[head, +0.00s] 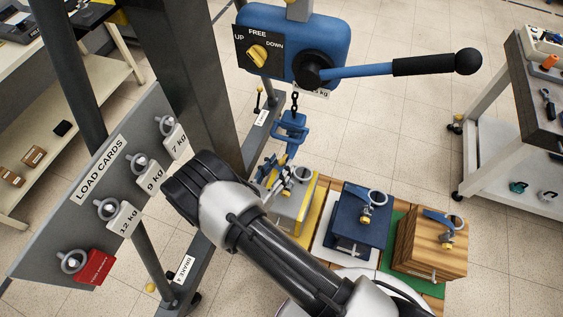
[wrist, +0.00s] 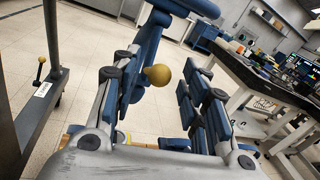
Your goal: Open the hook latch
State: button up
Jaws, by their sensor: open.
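The blue hook (head: 290,127) hangs on a short chain below the blue hoist (head: 300,45). In the wrist view, part of the blue hook (wrist: 165,15) shows at the top, with a yellow ball knob (wrist: 157,75) below it, apparently on its latch. I cannot tell whether the latch is open or shut. My gripper (wrist: 163,90) is open. The knob appears between its two fingers, nearer the left one; contact is unclear. In the head view, my gripper (head: 283,175) is just below the hook, above the grey block (head: 292,213), and the knob cannot be made out.
A navy block (head: 360,225) and a wooden block (head: 430,243), each with a ring on top, stand to the right. The hoist's lever (head: 390,68) reaches right. The load card board (head: 100,180) and dark post (head: 190,80) are left. A cart (head: 530,120) stands far right.

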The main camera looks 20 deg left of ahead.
jog(key=shift+x, duration=0.95)
grip_shut()
